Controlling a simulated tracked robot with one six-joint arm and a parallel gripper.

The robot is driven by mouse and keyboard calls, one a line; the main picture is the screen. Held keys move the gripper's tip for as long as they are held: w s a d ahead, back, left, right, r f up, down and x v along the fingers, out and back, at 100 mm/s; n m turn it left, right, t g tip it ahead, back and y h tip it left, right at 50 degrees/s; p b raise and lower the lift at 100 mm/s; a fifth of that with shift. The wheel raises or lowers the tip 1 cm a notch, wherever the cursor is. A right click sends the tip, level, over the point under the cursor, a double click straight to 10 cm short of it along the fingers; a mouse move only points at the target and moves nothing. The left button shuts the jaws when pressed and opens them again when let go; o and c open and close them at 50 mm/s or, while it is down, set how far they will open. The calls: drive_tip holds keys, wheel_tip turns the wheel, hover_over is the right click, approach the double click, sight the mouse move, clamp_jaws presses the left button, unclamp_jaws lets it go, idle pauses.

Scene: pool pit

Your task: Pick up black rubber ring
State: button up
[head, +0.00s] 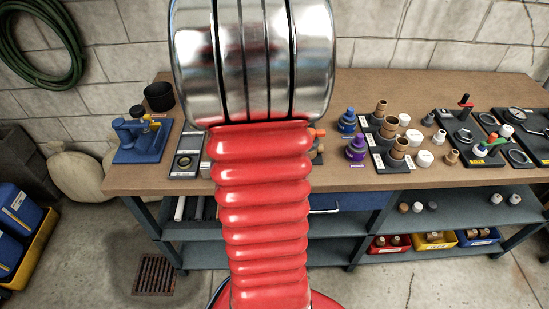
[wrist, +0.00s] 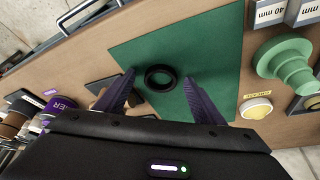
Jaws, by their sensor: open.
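The black rubber ring (wrist: 160,77) lies flat on a green mat (wrist: 190,45) on the bench in the wrist view. My gripper (wrist: 162,88) is open and empty, with its two dark purple fingers apart. The left finger ends to the left of the ring and the right finger to its right, with the ring between and slightly beyond them in the picture. Whether the fingers are at the ring's height I cannot tell. In the head view, my red bellows arm hides the gripper, the mat and the ring.
The wooden bench (head: 432,84) holds a blue vise (head: 138,137), a purple can (head: 356,148) and several fittings to the right. In the wrist view, a green stepped fitting (wrist: 287,65) and a yellow-labelled tin (wrist: 256,108) stand right of the mat. The mat around the ring is clear.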

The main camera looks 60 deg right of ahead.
drive_tip(key=shift+c, duration=0.5)
drive_tip(key=c, duration=1)
drive_tip(key=shift+c, duration=0.2)
wheel_tip(320, 180, up, 10)
